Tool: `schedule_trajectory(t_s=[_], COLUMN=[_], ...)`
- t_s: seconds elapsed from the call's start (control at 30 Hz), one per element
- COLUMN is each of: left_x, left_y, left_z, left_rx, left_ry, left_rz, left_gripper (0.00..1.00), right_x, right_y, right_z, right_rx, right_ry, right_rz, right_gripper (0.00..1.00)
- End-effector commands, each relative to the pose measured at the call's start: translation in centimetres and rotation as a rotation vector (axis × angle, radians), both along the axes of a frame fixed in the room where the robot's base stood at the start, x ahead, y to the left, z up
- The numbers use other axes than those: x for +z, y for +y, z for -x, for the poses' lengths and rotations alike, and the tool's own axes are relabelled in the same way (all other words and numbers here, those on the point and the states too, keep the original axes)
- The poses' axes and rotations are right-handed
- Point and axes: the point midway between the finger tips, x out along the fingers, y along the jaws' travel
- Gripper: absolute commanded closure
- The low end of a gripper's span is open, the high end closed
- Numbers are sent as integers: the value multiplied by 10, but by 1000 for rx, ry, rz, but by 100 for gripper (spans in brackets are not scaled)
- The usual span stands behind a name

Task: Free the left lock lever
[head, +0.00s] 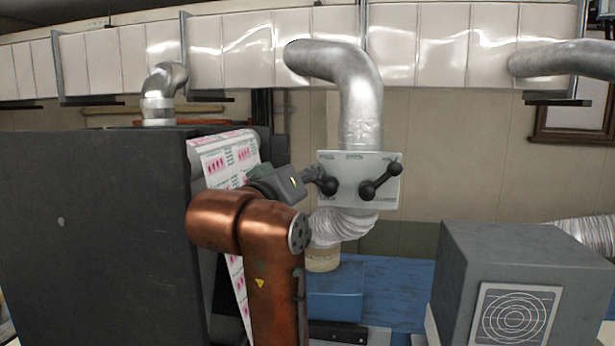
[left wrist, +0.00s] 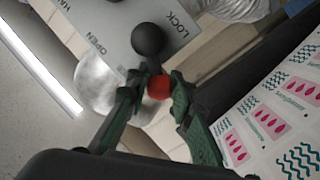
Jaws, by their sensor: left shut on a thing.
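The left lock lever (head: 328,186) is black with a ball-shaped hub, on the left side of a pale plate (head: 352,165) fixed to a silver duct. My left gripper (head: 313,174) reaches it from the left and covers its outer part. In the left wrist view, the lever's black hub (left wrist: 148,40) sits on the plate between the printed words OPEN and LOCK. The lever's short arm ends in a red tip (left wrist: 159,87), and the gripper's two green-black fingers (left wrist: 158,84) are shut around that tip. My right gripper is in neither view.
A second black lever (head: 381,179) sits close by on the right of the plate. A large dark cabinet (head: 90,220) stands at left, with a printed web (head: 225,160) beside my arm. A grey box (head: 520,270) stands at lower right.

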Motion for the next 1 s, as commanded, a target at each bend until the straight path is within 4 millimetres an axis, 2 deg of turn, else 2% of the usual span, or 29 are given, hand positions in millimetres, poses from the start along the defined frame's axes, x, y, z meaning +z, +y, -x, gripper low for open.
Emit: schedule_trajectory(t_s=[0.27,0.57,1.0], left_x=[0,6,19], left_y=[1,0,-11], left_z=[0,0,3], left_rx=[3,5,6], left_ry=[0,-24,-88], left_rz=[-5,-113,-427], left_gripper=[100,100,100], right_x=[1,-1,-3], right_y=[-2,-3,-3], right_z=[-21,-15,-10], right_rx=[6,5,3], right_ry=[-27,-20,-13], right_rz=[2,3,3], right_gripper=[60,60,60])
